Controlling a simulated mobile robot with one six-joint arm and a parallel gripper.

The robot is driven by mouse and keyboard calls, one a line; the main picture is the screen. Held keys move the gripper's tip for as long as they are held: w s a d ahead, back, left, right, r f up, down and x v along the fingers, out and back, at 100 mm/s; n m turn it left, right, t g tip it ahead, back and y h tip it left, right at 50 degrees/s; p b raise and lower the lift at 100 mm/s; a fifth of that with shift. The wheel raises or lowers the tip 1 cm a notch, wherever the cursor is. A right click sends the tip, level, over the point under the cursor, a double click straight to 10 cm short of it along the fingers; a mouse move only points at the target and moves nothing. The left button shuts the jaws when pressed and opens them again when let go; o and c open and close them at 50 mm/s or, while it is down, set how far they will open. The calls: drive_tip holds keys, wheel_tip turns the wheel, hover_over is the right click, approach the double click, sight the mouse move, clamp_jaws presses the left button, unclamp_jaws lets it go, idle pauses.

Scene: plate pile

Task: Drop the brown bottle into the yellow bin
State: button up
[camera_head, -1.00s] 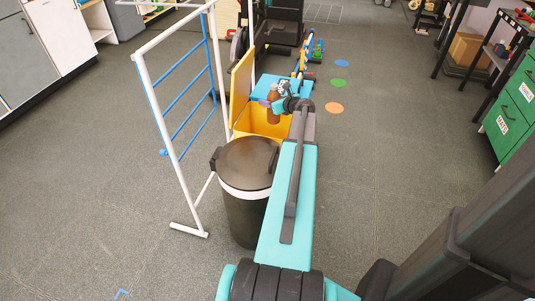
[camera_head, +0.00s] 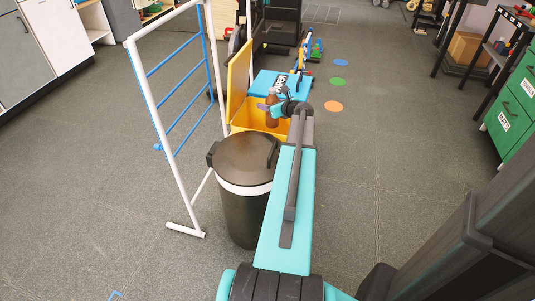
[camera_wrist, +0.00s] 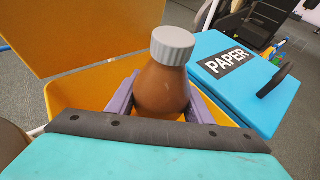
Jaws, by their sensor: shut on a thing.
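The brown bottle (camera_wrist: 162,88) has a grey cap and stands upright between the two purple fingers of my gripper (camera_wrist: 160,100) in the wrist view. My gripper is shut on it. In the head view the bottle (camera_head: 271,110) hangs from my gripper (camera_head: 272,107) at the mouth of the yellow bin (camera_head: 245,116). The bin's yellow lid (camera_head: 239,75) stands open on the left. The wrist view shows the bin's rim (camera_wrist: 62,96) around and below the bottle. The bottle's lower end is hidden there by my wrist.
A dark round bin (camera_head: 245,205) with a closed lid stands in front of the yellow bin. A blue bin marked PAPER (camera_wrist: 205,85) stands beyond it, lid closed. A white frame with blue bars (camera_head: 150,110) stands left.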

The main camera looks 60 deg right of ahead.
drive_tip(key=shift+f+b, duration=0.4)
drive_tip(key=shift+f, duration=0.2)
